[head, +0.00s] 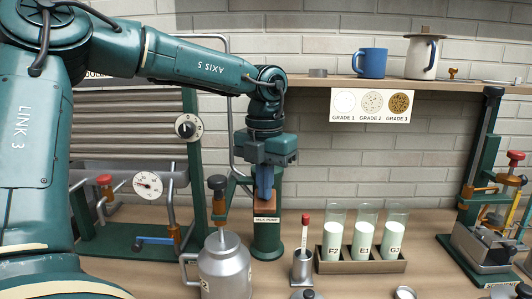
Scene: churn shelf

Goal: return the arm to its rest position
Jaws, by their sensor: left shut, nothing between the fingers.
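My left arm is large and green and comes in from the left across the upper part of the head view. My left gripper (264,192) points down at the middle left, its narrow fingers shut with nothing between them. My right gripper is not in the view.
A metal milk can (225,270) stands just in front of the pump. A rack (360,265) holds three milk glasses. A blue mug (372,62) and a white jug (422,58) stand on the shelf (460,86). A green stand (485,200) is at right.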

